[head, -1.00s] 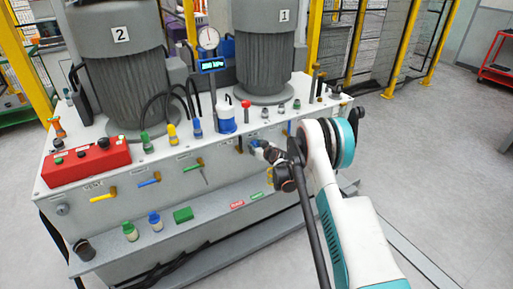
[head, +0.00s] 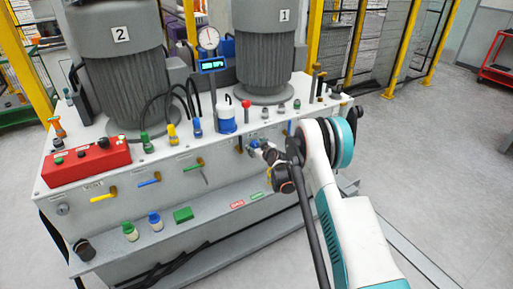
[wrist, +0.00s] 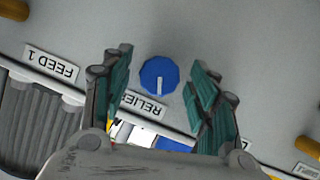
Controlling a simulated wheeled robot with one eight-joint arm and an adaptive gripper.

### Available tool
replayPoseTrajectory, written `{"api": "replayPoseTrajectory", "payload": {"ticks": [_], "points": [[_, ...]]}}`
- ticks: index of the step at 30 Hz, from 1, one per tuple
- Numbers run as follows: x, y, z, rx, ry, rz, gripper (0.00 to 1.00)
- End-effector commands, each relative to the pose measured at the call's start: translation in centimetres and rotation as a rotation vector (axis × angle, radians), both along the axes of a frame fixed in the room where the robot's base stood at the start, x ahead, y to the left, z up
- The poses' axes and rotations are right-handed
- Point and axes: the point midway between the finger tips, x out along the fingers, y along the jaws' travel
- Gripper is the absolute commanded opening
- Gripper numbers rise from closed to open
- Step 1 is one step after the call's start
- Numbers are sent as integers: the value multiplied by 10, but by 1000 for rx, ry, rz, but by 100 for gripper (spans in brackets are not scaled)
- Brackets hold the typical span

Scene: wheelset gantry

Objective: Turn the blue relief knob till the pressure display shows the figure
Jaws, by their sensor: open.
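The blue relief knob (wrist: 159,75) is a faceted disc with a white pointer mark, on the grey front panel. In the wrist view it sits between the two green-padded fingers of my open gripper (wrist: 162,88), with a gap on each side. The RELIEF label (wrist: 143,105) reads upside down beside it. In the head view the knob (head: 254,143) is small and partly hidden by my gripper (head: 261,147). The pressure display (head: 213,65) is a blue-framed box with lit green characters, under a round gauge; its figure is too small to read.
A red control box (head: 86,163) sits at the cabinet's left end. Yellow, blue and green valve handles line the front panel. A lower shelf holds a green block (head: 183,214) and several small fittings. Two grey motors stand on top. The floor at right is open.

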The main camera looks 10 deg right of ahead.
Motion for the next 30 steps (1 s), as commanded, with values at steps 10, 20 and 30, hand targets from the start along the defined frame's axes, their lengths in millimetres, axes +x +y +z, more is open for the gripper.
{"api": "replayPoseTrajectory", "payload": {"ticks": [10, 20, 30], "points": [[-51, -11, 21, 0, 0, -1, 54], [-99, -20, 40, 1, 1, -1, 54], [-107, -22, 44, 0, 0, 0, 54]]}}
